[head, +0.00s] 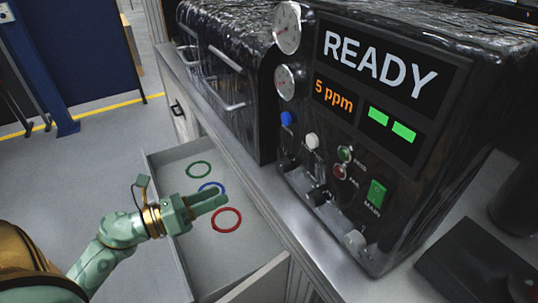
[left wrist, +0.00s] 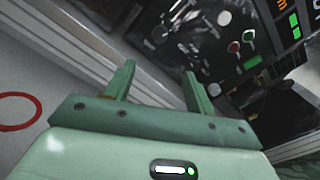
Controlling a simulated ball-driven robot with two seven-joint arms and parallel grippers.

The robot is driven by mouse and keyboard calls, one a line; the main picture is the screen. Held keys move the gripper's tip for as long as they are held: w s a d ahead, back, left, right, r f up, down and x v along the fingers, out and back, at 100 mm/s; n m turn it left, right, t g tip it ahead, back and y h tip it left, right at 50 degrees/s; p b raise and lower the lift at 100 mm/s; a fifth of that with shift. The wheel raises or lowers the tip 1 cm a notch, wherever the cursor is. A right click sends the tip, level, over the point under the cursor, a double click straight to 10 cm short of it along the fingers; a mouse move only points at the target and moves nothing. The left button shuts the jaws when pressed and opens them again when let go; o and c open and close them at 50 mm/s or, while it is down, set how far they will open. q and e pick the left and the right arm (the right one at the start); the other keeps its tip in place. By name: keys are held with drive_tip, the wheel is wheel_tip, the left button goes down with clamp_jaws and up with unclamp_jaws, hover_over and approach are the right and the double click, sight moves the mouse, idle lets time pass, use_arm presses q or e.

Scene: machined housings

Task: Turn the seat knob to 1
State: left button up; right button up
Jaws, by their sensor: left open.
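The black machine (head: 330,130) has a front panel with several knobs. A blue knob (head: 287,118) and a white knob (head: 312,141) sit higher. A black knob (head: 319,195) and a light grey knob (head: 354,241) sit near the lower edge. The labels are too small to read, so I cannot tell which is the seat knob or where it points. My left gripper (head: 222,201) is open and empty above the drawer, left of the panel and apart from it. In the left wrist view its fingers (left wrist: 158,75) point toward the tilted panel (left wrist: 205,45).
The open drawer (head: 170,232) holds a green ring (head: 199,169), a blue ring (head: 212,187) and a red ring (head: 227,220). The panel also has two gauges, a green switch (head: 376,193) and a screen (head: 380,65) reading READY. The counter edge (head: 270,210) lies between gripper and panel.

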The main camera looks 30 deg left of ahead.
use_arm(q)
drive_tip(key=w, duration=0.2)
drive_tip(key=p, duration=0.2)
approach(280, 167)
drive_tip(key=x, duration=0.7)
drive_tip(key=shift+w+d, duration=0.15)
drive_tip(key=shift+w, duration=0.1)
drive_tip(key=shift+w+d+f, duration=0.1)
drive_tip(key=shift+w+d, duration=0.05)
drive_tip(key=shift+w, duration=0.3)
drive_tip(key=c, duration=1)
use_arm(e)
drive_tip(key=shift+w+a+r, duration=0.1)
drive_tip(key=shift+w+r, duration=0.1)
drive_tip(key=shift+r, duration=1.05)
